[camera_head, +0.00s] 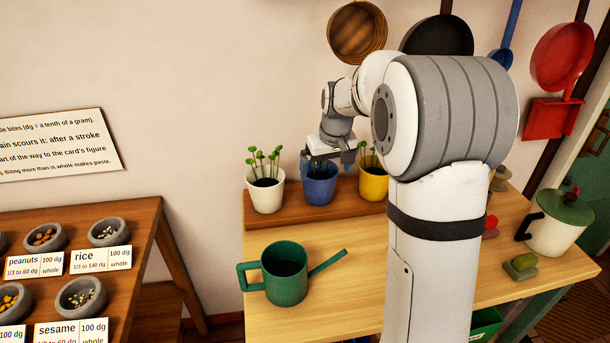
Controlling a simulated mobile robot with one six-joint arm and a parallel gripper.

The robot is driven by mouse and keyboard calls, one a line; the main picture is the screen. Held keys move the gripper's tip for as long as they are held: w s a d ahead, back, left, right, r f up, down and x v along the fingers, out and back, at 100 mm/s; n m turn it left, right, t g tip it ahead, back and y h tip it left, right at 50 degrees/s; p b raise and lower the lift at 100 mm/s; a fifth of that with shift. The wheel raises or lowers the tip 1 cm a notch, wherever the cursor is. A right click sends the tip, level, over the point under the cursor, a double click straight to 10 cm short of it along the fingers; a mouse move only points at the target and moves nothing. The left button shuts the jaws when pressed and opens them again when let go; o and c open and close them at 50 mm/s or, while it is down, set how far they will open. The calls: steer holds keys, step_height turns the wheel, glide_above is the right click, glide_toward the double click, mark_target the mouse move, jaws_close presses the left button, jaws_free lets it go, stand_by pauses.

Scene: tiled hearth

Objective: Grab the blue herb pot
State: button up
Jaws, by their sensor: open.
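The blue herb pot (320,187) stands on a raised wooden shelf at the back of the table, between a white pot (265,194) and a yellow pot (373,184). Its plant is mostly hidden behind my gripper. My gripper (332,163) is open and sits at the blue pot's rim, with its fingers pointing down. The fingers look close to the rim, but I cannot tell whether they touch it or straddle it. My arm comes in from the right and covers part of the table.
A green watering can (285,275) stands in front of the pots, its spout pointing right. A cream pot with a green lid (560,222) is at the right. Pans (357,31) hang above. Another table (145,225) with bowls is at the left.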

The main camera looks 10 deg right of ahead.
mark_target(319, 180)
steer(key=w+f, duration=0.1)
steer(key=w, duration=0.1)
steer(key=w+f, duration=0.1)
steer(key=w, duration=0.1)
steer(key=w+f, duration=0.1)
steer(key=w, duration=0.1)
steer(key=shift+d+f, duration=0.1)
steer(key=shift+d, duration=0.05)
steer(key=p+x, duration=0.1)
steer(key=x, duration=0.6)
steer(key=shift+w+f, duration=0.15)
steer(key=shift+f, duration=0.15)
steer(key=shift+c, duration=0.3)
steer(key=c, duration=0.9)
steer(key=shift+r, duration=0.1)
steer(key=shift+c, duration=0.7)
steer(key=shift+r, duration=0.15)
